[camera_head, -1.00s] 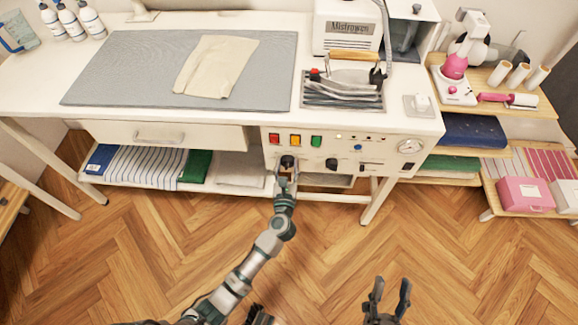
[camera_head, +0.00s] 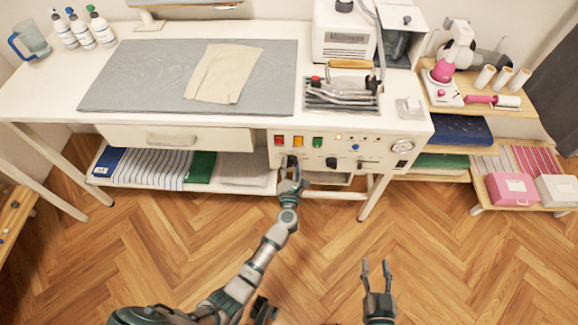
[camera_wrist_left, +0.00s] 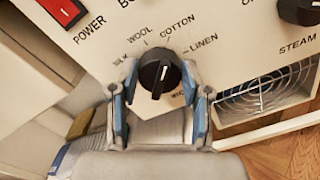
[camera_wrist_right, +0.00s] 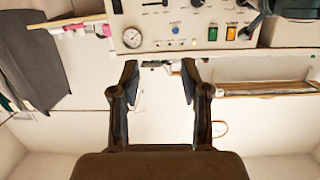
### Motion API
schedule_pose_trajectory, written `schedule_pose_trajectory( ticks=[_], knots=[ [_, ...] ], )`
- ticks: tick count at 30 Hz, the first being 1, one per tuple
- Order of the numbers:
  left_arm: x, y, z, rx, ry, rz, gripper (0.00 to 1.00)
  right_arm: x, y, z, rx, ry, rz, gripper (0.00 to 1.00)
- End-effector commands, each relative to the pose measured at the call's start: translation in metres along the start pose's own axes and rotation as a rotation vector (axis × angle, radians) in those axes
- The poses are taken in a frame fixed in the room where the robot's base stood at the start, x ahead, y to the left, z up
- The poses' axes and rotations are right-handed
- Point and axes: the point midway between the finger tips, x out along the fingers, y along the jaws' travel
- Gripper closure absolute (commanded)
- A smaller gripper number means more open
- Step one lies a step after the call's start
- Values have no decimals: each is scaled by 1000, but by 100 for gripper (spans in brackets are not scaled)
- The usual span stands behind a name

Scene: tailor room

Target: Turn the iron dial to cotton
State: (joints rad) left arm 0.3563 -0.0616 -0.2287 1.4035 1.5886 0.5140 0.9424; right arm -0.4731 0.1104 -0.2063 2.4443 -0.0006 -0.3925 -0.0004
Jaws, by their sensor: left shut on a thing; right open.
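The iron dial is a round black knob (camera_wrist_left: 160,76) on the white control panel, ringed by the labels SILK, WOOL, COTTON and LINEN. Its white mark tilts slightly right of upward, roughly toward COTTON; the exact setting is hard to tell. My left gripper (camera_wrist_left: 160,84) has its fingers on either side of the knob and is shut on it. In the head view the left gripper (camera_head: 290,172) reaches up to the panel's lower left, partly covering the dial. My right gripper (camera_head: 375,268) is open and empty above the floor; its fingers also show in the right wrist view (camera_wrist_right: 160,75).
The panel carries red, orange and green switches (camera_head: 298,141) above the dial and another black knob (camera_head: 331,162) to its right. The iron (camera_head: 345,88) rests on the white table (camera_head: 60,95). A shelf with folded cloth (camera_head: 150,168) lies below. The floor in front is open.

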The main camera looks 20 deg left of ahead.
Motion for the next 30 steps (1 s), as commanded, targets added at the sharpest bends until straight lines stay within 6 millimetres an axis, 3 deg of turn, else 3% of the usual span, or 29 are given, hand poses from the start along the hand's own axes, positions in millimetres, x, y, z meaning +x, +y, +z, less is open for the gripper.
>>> schedule_pose_trajectory(
  ticks=[12, 27, 28, 30],
  knots=[
    [-1, -3, -3, 179, 4, -5, 88, -13, 6, 33, -7, -230, 15, 54],
    [-1, -4, -4, 200, 5, -7, 88, -14, 7, 38, -7, -257, 17, 54],
    [-1, -4, -4, 200, 5, -7, 50, -14, 7, 38, -7, -257, 17, 54],
    [-1, -4, -4, 200, 5, -6, 33, -14, 7, 38, -7, -257, 17, 54]
  ],
)
